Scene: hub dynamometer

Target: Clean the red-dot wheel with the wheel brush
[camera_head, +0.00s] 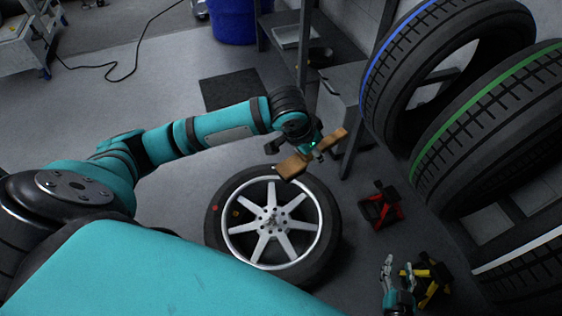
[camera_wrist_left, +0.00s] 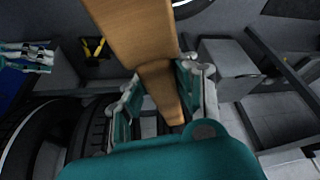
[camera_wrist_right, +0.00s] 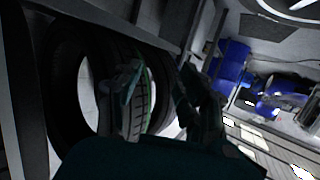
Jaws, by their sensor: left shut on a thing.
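The wheel brush (camera_head: 294,166), a wooden block with a handle, is held in my left gripper (camera_head: 314,151). The left wrist view shows the brush (camera_wrist_left: 139,40) with its handle between the left fingers (camera_wrist_left: 165,95). In the head view the brush block overlaps the upper rim of the red-dot wheel (camera_head: 326,209); I cannot tell whether they touch. The wheel lies flat on the floor, with silver spokes and a black tyre. A red mark and an orange mark show on its left side. My right gripper (camera_head: 397,268) is empty, fingers apart, right of the wheel; it also shows in the right wrist view (camera_wrist_right: 165,90).
Tyres with a blue stripe (camera_head: 388,50), a green stripe (camera_head: 450,130) and a white stripe (camera_head: 520,255) stand at the right. A red stand (camera_head: 381,206) and a yellow stand (camera_head: 432,283) are on the floor. A blue bin (camera_head: 233,20) stands behind.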

